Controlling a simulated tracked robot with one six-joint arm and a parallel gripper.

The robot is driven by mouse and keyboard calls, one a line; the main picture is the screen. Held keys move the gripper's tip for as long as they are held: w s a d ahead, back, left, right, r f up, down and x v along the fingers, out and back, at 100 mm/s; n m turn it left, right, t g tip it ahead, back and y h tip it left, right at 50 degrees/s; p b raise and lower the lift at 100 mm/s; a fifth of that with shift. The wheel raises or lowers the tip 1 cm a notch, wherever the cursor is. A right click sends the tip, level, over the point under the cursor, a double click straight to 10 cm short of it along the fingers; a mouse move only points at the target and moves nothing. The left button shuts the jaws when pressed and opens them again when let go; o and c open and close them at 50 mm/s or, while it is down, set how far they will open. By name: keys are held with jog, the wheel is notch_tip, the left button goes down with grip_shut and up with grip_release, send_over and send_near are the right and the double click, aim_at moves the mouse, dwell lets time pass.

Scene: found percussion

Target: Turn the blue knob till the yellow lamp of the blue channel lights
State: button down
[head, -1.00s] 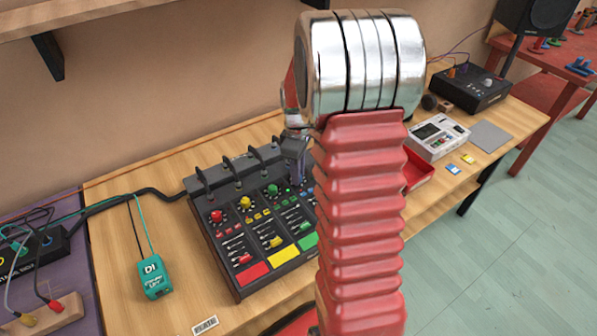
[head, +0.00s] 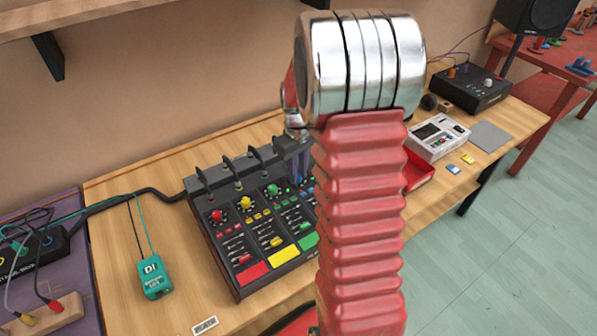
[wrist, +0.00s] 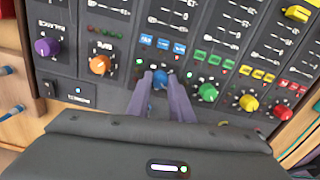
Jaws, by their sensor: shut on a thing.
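The blue knob (wrist: 160,82) sits between the two purple-grey fingers of my gripper (wrist: 160,76) in the wrist view. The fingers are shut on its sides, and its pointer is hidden. The blue channel's buttons (wrist: 162,44) are just above it. Small lights show near the knob, but I cannot tell whether the yellow lamp is lit. In the head view, the mixer (head: 222,247) stands on the bench. My arm covers its right part, including the blue knob, and most of my gripper.
Beside the blue knob are a green knob (wrist: 207,92) and an orange knob (wrist: 100,64). A purple knob (wrist: 46,47) and a yellow knob (wrist: 248,102) lie further out. A teal DI box (head: 154,278) stands left of the mixer on the bench, with clear wood around it.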

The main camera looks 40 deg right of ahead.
jog(key=c, duration=1.6)
grip_release()
notch_tip(320, 180, up, 14)
jog(key=shift+f, duration=0.15)
